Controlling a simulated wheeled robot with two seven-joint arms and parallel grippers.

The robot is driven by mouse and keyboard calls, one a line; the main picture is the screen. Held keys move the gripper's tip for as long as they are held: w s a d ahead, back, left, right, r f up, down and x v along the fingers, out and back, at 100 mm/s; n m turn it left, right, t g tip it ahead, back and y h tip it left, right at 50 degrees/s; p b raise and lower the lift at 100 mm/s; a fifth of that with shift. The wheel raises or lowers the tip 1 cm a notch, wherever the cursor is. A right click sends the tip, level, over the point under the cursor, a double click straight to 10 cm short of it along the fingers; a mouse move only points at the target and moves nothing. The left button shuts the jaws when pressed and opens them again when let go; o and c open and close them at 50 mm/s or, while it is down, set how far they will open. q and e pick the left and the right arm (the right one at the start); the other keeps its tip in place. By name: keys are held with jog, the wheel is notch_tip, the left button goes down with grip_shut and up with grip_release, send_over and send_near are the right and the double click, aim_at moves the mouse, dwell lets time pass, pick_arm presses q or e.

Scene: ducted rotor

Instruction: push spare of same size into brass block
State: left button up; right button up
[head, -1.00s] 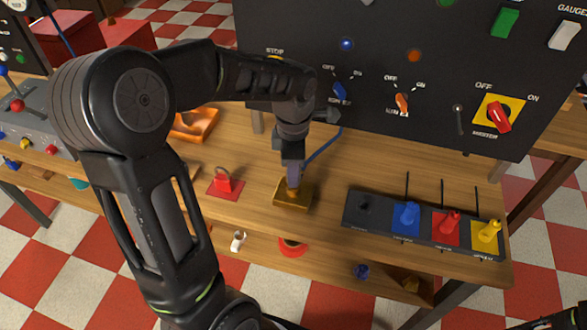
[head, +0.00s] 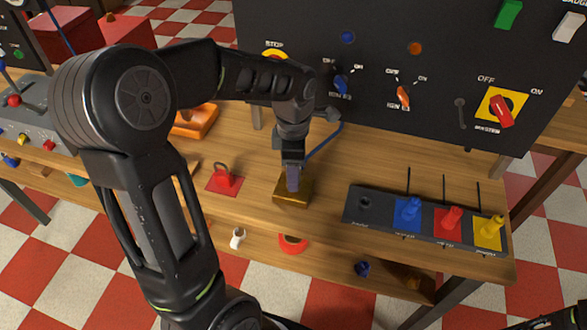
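The brass block (head: 293,197) sits on the wooden bench, left of the black panel with coloured levers. My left gripper (head: 292,186) points straight down over the block, with its fingertips at or just above the block's top. The fingers look close together, but I cannot tell whether they are shut or hold anything. The block's top is largely hidden behind them, and I cannot make out a spare in the grip. My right gripper is out of view; only a dark part shows at the lower right edge.
A black panel (head: 360,214) with blue, red and yellow levers stands to the right. An upright switchboard (head: 440,80) closes off the back. A lower shelf holds small parts, including a blue one (head: 362,268).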

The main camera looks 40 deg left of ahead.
pick_arm(q)
notch_tip(320, 180, up, 8)
jog(key=shift+f, duration=0.1)
dwell(0.6)
dwell(0.4)
